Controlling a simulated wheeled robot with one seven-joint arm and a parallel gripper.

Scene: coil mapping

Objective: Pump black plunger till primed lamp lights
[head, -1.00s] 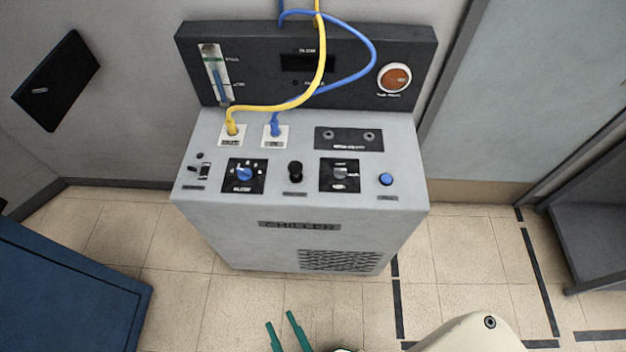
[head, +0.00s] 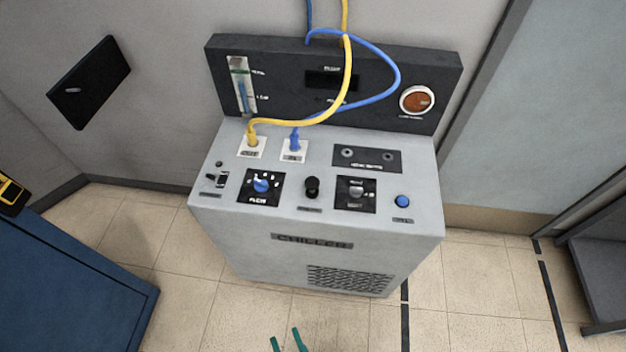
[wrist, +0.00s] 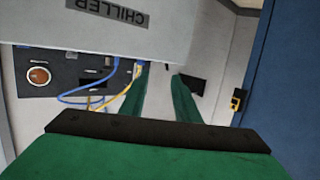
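The black plunger (head: 312,187) stands upright at the middle of the grey chiller's sloped top (head: 225,150), between a blue dial (head: 261,185) and a grey knob (head: 356,190). I cannot pick out a lit primed lamp; the lamp labels are too small to read. My gripper (head: 288,339) shows only as green fingertips at the bottom edge, in front of and below the chiller, apart from the plunger. In the wrist view my gripper's green fingers (wrist: 158,85) are spread apart with nothing between them. The plunger is not visible in the wrist view.
Blue and yellow hoses (head: 350,75) run from two ports up past the dark back panel. A round orange-red lamp or button (head: 417,102) is on that panel. A blue button (head: 402,201) sits right of the knobs. A blue cabinet (head: 70,285) stands at left. Floor before the chiller is clear.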

